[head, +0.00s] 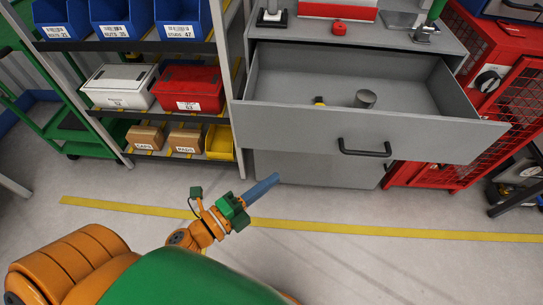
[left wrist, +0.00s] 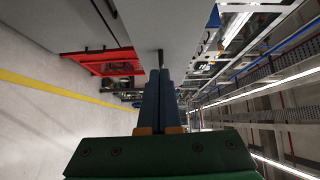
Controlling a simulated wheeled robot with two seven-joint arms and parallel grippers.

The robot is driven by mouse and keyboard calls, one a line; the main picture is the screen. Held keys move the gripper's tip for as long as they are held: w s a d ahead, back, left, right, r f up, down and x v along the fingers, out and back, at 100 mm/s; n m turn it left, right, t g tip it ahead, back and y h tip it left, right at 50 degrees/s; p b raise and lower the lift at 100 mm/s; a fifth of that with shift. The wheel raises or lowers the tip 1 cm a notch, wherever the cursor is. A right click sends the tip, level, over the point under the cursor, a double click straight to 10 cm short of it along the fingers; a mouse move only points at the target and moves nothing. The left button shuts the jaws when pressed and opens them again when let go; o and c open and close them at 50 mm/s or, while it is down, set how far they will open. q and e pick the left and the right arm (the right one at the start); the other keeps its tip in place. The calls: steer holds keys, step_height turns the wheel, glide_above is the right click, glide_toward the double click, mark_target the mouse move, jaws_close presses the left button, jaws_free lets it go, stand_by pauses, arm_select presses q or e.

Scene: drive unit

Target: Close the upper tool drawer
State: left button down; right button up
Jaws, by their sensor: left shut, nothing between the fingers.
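The upper tool drawer (head: 370,133) is grey and pulled well out of the grey cabinet (head: 310,168). A grey cylinder (head: 365,99) and a small yellow and black item (head: 319,101) lie inside the drawer. My left gripper (head: 276,178) is shut and empty, with blue fingers, in front of and below the left part of the drawer front. It appears apart from the handle. In the left wrist view the shut fingers (left wrist: 159,74) point towards a large grey surface (left wrist: 185,22). My right gripper is not in view.
A shelf rack with blue bins (head: 122,18), a white box (head: 118,86) and a red box (head: 188,88) stands left of the cabinet. A red mesh cage (head: 455,140) stands to the right. A yellow floor line (head: 380,230) crosses clear floor in front.

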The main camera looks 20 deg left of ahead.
arm_select(q)
steer(key=p, duration=0.2)
glide_toward(317, 136)
steer(key=w+d, duration=0.2)
steer(key=d, duration=0.2)
steer(key=shift+w+a+m, duration=0.15)
steer(key=shift+w+a, duration=0.1)
steer(key=shift+w, duration=0.35)
steer(key=shift+w+a+m, duration=0.15)
steer(key=shift+w+a, duration=0.15)
steer(key=shift+w, duration=0.3)
steer(key=shift+w+a, duration=0.2)
steer(key=shift+w, duration=0.25)
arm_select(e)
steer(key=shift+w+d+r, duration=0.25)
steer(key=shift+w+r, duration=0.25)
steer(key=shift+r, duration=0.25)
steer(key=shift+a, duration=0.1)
